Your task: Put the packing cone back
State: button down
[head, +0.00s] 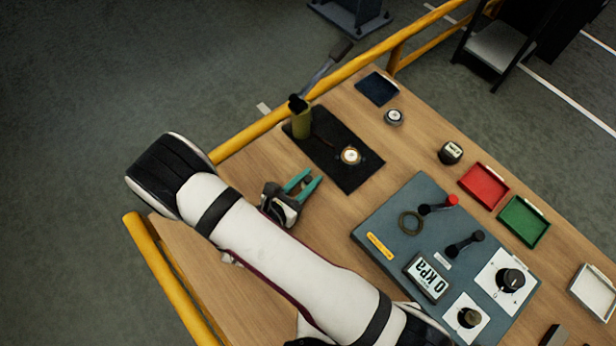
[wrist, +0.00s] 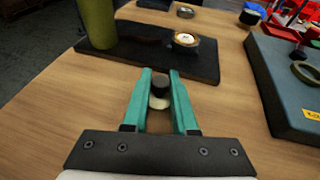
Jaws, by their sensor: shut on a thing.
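My gripper (wrist: 160,78) has teal fingers shut on a small piece with a dark round top and a cream lower part, which looks like the packing cone (wrist: 159,88). The fingers cover its sides. In the head view my gripper (head: 309,182) is over the wooden table, just in front of the black mat (head: 325,165); the held piece is too small to make out there. An olive-green cylinder (head: 302,125) stands upright on the mat's left end, also seen in the wrist view (wrist: 97,22). A round brass-rimmed piece with a pale face (head: 351,156) sits on the mat's right part.
A yellow rail (head: 245,137) borders the table.

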jog(key=c, duration=0.7)
grip_release()
